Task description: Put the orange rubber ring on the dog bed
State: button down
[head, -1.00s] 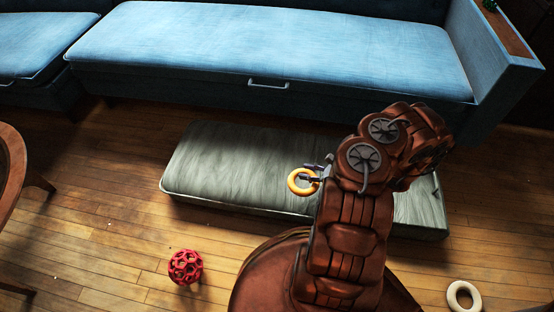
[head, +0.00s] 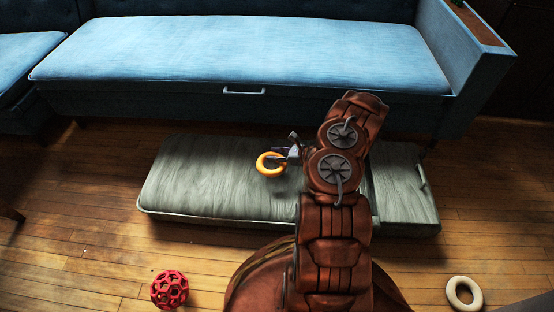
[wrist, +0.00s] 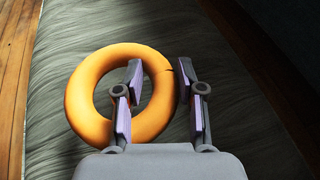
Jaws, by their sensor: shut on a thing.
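The orange rubber ring (head: 264,168) is held by my gripper (head: 290,153) above the grey-green dog bed (head: 190,180) in the head view. In the wrist view the orange ring (wrist: 84,110) has its right side between the two fingers of my gripper (wrist: 158,100), one finger passing through its hole. The dog bed (wrist: 60,55) lies below the ring and fills most of that view. The height of the ring over the bed is hard to judge. My arm hides part of the bed's right half in the head view.
A blue sofa (head: 240,55) stands behind the bed. A red holed ball (head: 169,289) lies on the wooden floor at the front left. A cream ring (head: 464,292) lies on the floor at the front right. The bed's left part is bare.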

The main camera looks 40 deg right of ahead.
jog(key=shift+w+d+f, duration=0.1)
jog(key=shift+w+d, duration=0.05)
jog(key=shift+w, duration=0.4)
notch_tip(320, 180, down, 4)
jog(key=shift+r+b, duration=0.25)
jog(key=shift+b, duration=0.95)
jog(key=shift+r, duration=0.1)
jog(key=c, duration=0.7)
grip_release()
